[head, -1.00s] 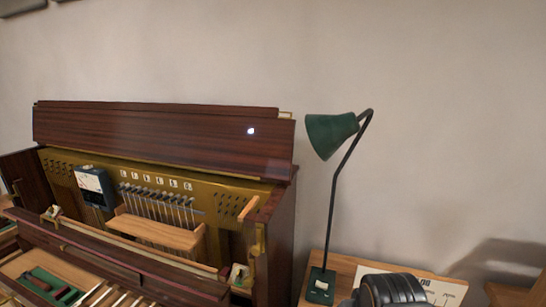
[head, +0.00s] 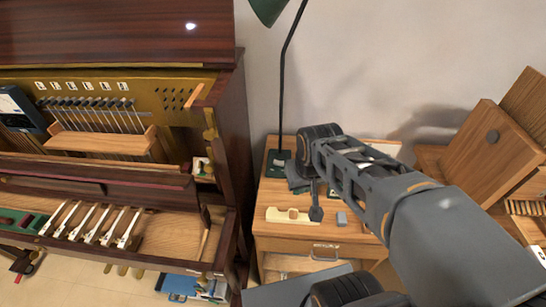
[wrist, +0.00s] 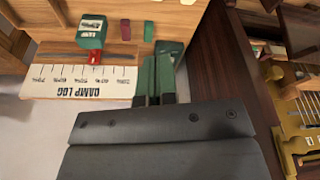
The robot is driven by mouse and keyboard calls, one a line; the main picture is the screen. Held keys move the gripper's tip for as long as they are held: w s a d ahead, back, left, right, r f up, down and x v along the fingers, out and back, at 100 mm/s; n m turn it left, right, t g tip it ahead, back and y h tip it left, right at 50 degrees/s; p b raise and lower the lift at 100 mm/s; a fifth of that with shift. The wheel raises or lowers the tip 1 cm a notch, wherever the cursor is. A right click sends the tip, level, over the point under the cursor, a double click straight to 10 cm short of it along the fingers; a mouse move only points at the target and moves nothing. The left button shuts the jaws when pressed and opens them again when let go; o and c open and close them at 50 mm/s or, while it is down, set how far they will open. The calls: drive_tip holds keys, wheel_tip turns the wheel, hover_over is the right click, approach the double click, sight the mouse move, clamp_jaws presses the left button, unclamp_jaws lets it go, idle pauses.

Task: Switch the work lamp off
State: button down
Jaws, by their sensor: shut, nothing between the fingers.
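The work lamp has a green shade (head: 268,9), cut by the top edge of the head view, and a thin black stem. Its green base (head: 277,157) stands at the back left of a small wooden cabinet. The inside of the shade is not visible, so I cannot tell whether it is lit. My gripper (head: 298,178) is low beside the base, overlapping its right side in the head view; I cannot tell whether they touch. In the wrist view my gripper (wrist: 157,62) has its fingers shut and empty, close to a dark green piece. The lamp's switch is not clearly visible.
A dark wooden piano (head: 230,130) stands close on the left. The cabinet (head: 325,231) carries a notched wooden piece (head: 287,215) and a small grey block (head: 341,219). The white DAMP LOG sheet (wrist: 75,83) lies beside my gripper. Wooden boards (head: 490,140) lean at the right.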

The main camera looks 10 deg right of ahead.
drive_tip(key=w+f+m+b, duration=0.1)
drive_tip(key=w+f+b, duration=0.1)
drive_tip(key=w, duration=1)
drive_tip(key=w+f+m+b, duration=0.2)
drive_tip(key=w+f, duration=0.1)
drive_tip(key=w, duration=1)
drive_tip(key=shift+a+m+t+b, duration=0.15)
drive_tip(key=shift+m+t+b, duration=0.15)
drive_tip(key=shift+b, duration=0.05)
drive_tip(key=shift+s+f, duration=0.1)
approach(274, 161)
drive_tip(key=p+x, duration=0.1)
drive_tip(key=x, duration=0.4)
drive_tip(key=shift+w+f, duration=0.15)
drive_tip(key=shift+w, duration=0.1)
drive_tip(key=shift+f, duration=0.9)
